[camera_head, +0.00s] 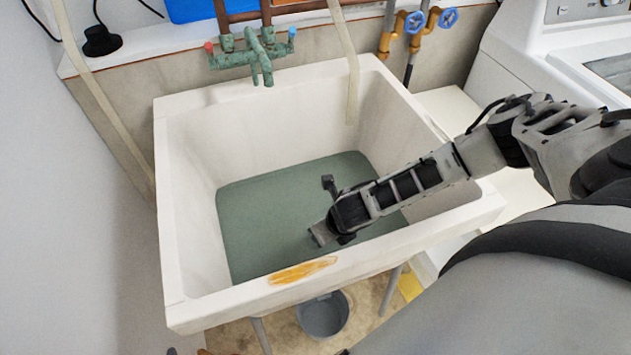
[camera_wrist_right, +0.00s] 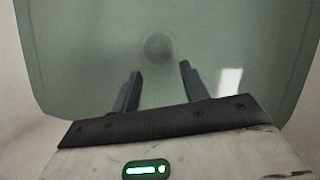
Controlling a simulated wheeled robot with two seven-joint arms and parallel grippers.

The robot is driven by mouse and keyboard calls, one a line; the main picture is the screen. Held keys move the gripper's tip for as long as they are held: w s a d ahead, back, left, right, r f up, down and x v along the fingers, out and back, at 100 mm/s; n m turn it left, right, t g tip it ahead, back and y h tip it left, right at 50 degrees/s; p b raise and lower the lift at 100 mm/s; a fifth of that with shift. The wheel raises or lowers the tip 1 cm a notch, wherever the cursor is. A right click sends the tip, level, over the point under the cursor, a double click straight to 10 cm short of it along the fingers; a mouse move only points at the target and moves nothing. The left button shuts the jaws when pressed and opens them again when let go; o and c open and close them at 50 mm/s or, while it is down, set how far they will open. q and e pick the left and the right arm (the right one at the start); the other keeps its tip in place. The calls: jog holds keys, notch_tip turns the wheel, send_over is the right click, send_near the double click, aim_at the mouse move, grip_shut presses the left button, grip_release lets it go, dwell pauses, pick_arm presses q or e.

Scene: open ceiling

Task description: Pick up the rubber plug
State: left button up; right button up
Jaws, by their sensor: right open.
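A dim, dark round spot (camera_wrist_right: 157,46) shows through the greenish water in the right wrist view, just ahead of and between my right fingertips. It may be the rubber plug on the sink floor, but it is too blurred to be sure. My right gripper (camera_head: 328,237) reaches down into the white sink (camera_head: 180,215), over the murky water (camera_head: 265,215). In the right wrist view its two fingers (camera_wrist_right: 160,68) are apart with nothing between them. The arm hides part of the water in the head view. My left gripper is not in view.
The sink's front wall (camera_head: 400,246) and right wall stand close around my right arm. A green tap (camera_head: 262,60) and a hanging beige strip (camera_head: 350,65) are at the back. A black cup-shaped object (camera_head: 102,42) sits on the ledge. A grey bucket (camera_head: 323,316) stands below.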

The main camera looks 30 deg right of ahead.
jog(key=x, duration=0.2)
jog(key=b+x, duration=0.1)
jog(key=x, duration=0.5)
jog(key=shift+w+a, duration=0.2)
jog(key=shift+a, duration=0.05)
grip_shut()
